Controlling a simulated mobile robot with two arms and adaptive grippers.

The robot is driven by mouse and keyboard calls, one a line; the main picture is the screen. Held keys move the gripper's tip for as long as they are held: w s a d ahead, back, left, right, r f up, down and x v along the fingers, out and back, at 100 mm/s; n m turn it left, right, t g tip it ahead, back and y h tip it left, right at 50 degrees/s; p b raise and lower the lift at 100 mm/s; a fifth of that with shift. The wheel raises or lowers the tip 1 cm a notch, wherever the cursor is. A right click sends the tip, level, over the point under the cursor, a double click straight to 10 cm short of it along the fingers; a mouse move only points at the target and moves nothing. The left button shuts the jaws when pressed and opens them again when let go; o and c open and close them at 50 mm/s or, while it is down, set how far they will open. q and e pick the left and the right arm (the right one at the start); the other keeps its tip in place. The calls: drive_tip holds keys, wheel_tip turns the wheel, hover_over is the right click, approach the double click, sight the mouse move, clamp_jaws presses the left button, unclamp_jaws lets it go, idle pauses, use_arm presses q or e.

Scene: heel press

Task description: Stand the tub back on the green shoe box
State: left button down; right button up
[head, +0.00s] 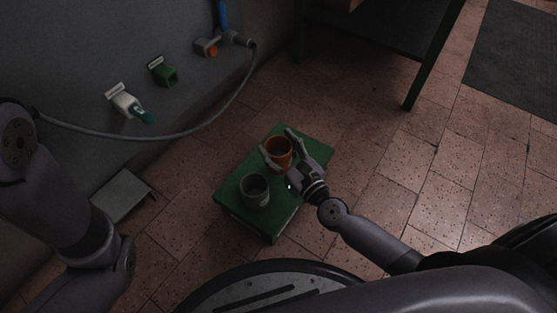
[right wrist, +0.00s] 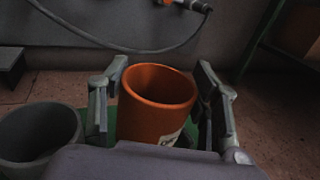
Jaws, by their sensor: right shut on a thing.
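The green shoe box (head: 283,206) lies on the tiled floor. An orange tub (head: 279,153) stands upright over the far part of its lid; I cannot tell whether it rests on the lid or hangs just above. My right gripper (head: 277,142) is shut on the orange tub, one finger on each side. In the right wrist view the orange tub (right wrist: 155,100) shows a pale label low on its side. A grey tub (head: 255,190) stands upright on the near left part of the lid, apart from the orange one. My left arm shows at the left, its gripper out of view.
A hose (head: 190,134) loops along the grey wall, below several fittings such as a green one (head: 164,75). A flat grey block (head: 122,195) lies by the wall. A green-legged table (head: 412,88) stands at the back. Floor right of the box is clear.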

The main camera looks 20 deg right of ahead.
sight(272, 148)
drive_tip(key=shift+f+b, duration=1.7)
drive_tip(key=shift+f, duration=0.35)
drive_tip(key=shift+f, duration=0.2)
drive_tip(key=o, duration=1)
drive_tip(key=shift+r, duration=0.3)
drive_tip(key=p+v, duration=0.1)
drive_tip(key=v, duration=1.1)
drive_tip(key=shift+p, duration=0.35)
